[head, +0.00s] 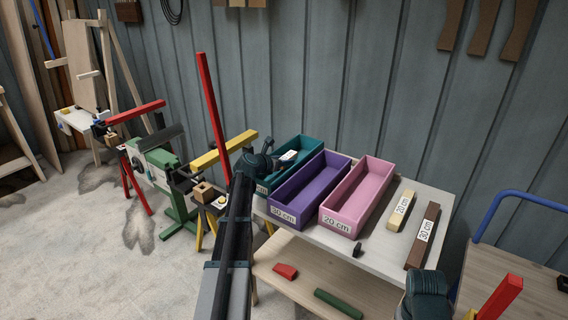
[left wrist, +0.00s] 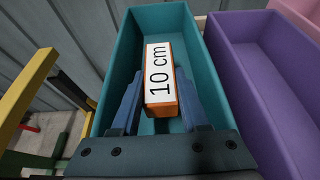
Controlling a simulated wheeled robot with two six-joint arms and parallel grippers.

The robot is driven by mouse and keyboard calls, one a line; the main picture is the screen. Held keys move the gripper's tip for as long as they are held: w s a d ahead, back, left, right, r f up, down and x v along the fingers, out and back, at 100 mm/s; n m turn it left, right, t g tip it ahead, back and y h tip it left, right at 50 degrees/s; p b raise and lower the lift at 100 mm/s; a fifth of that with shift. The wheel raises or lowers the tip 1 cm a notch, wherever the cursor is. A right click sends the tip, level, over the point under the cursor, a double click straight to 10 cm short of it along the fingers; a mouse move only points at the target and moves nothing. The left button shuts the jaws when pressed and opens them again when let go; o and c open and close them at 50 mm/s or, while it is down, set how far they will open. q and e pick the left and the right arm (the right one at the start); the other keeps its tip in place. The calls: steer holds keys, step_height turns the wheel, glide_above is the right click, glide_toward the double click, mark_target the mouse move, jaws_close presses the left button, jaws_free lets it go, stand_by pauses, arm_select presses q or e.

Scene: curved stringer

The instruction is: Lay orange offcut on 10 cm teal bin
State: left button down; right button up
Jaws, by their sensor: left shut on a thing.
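The orange offcut (left wrist: 174,106) has a white "10 cm" label on top. It sits between the blue fingers of my left gripper (left wrist: 160,82), which is shut on it. In the head view the gripper (head: 284,158) is over the teal bin (head: 312,144), and the offcut's white label (head: 289,156) shows there. In the left wrist view the offcut lies within the outline of the open teal bin (left wrist: 118,62), lengthwise with it. I cannot tell its height above the bin floor. My arm hides part of the bin's front label. My right gripper's fingers do not show.
A purple bin (head: 291,215) marked 30 cm and a pink bin (head: 339,222) marked 20 cm stand to the right. A yellow piece (head: 400,212) and a brown piece (head: 422,236) lie on the table (head: 376,245).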

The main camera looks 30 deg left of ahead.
arm_select(q)
steer(key=shift+f, duration=0.1)
steer(key=shift+f+b, duration=0.5)
steer(key=shift+b, duration=0.15)
steer(key=shift+c, duration=2.1)
jaws_free()
steer(key=shift+r+p, duration=0.55)
steer(key=shift+p, duration=0.05)
steer(key=p+v, duration=0.4)
steer(key=v, duration=0.6)
steer(key=shift+s+r, duration=0.25)
steer(key=shift+s, duration=0.05)
steer(key=shift+s+a+r+p, duration=0.15)
steer(key=shift+s+p, duration=0.2)
steer(key=shift+s, duration=0.25)
